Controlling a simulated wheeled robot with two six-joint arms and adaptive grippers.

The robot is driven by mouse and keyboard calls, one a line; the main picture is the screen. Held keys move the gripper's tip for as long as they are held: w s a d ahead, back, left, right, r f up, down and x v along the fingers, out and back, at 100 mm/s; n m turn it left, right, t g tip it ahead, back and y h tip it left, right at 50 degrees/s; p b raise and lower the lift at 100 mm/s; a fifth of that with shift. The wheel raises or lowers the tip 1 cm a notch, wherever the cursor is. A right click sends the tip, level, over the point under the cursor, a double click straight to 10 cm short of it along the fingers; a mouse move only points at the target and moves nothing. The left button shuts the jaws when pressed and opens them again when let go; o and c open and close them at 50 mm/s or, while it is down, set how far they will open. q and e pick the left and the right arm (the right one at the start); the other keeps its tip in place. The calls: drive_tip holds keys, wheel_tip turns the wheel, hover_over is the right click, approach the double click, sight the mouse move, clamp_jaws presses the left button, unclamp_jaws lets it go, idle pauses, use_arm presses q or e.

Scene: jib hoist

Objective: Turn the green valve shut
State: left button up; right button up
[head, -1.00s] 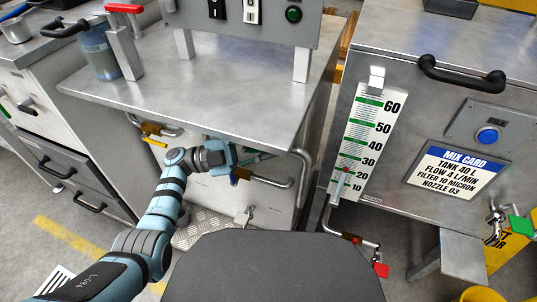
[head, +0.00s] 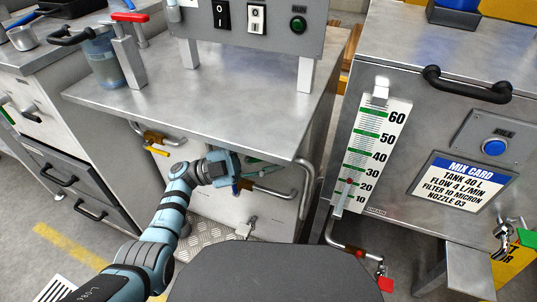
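Under the edge of the steel bench, my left gripper (head: 238,165) reaches in from the lower left, beside a pipe with a brass valve body. A thin green lever (head: 268,170) shows just right of the gripper, partly hidden by it. I cannot tell whether the fingers touch the lever or how far they are open. Another green handle (head: 527,237) is on a tap at the tank's right side. My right gripper is not in view.
A yellow-handled valve (head: 156,151) is on a pipe to the left under the bench (head: 230,115). A tank with a level gauge (head: 372,150) stands to the right. A red-handled valve (head: 380,284) is low below the gauge.

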use_arm(q)
drive_tip(key=shift+a, duration=0.1)
drive_tip(key=v, duration=0.7)
drive_tip(key=shift+a, duration=0.2)
